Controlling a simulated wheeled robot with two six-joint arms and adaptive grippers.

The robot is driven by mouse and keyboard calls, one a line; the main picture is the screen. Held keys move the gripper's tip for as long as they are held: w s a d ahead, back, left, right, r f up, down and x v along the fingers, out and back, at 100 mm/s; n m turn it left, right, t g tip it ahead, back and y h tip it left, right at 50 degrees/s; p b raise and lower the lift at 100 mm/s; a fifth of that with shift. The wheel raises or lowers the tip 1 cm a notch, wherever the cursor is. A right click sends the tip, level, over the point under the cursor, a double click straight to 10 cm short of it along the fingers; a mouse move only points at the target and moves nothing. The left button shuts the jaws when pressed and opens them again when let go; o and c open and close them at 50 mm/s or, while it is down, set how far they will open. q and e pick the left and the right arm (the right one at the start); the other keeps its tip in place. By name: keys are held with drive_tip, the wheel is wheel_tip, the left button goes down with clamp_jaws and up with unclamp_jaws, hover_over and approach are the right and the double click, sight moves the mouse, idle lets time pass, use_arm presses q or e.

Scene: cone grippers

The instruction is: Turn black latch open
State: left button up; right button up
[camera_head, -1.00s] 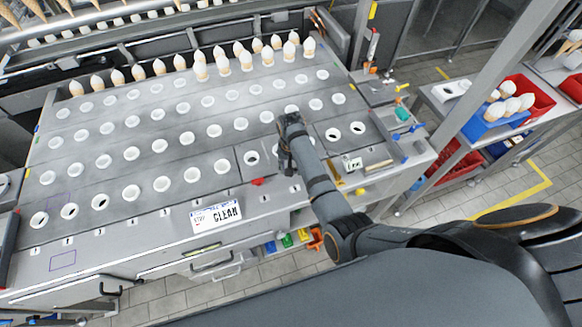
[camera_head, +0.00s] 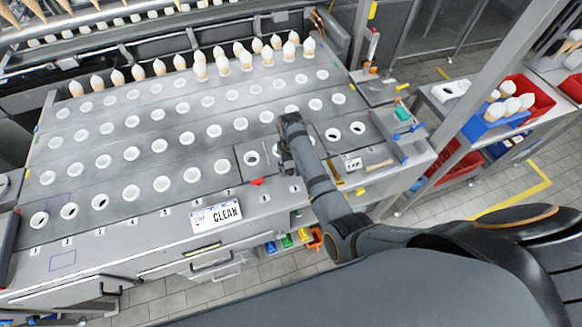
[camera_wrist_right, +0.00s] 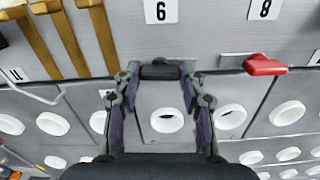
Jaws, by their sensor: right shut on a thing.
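My right gripper (camera_head: 287,160) reaches down to the front part of the grey holed table. In the right wrist view my right gripper (camera_wrist_right: 160,72) has its two fingers on either side of a short black piece, the black latch (camera_wrist_right: 160,71), and is shut on it. The latch lies at the edge of the numbered front strip. In the head view the gripper hides the latch. A red latch (camera_wrist_right: 265,65) sits apart, to the right in the wrist view; it also shows in the head view (camera_head: 257,181). My left gripper is not in view.
The grey table (camera_head: 150,215) has rows of white-rimmed holes, with cones (camera_head: 246,61) standing along its back. Yellow-brown strips (camera_wrist_right: 64,40) lie near the gripper. A blue bin (camera_head: 482,122) stands at right.

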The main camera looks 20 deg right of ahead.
drive_tip(key=shift+w, duration=0.1)
drive_tip(key=o, duration=1.1)
drive_tip(key=shift+o, duration=0.2)
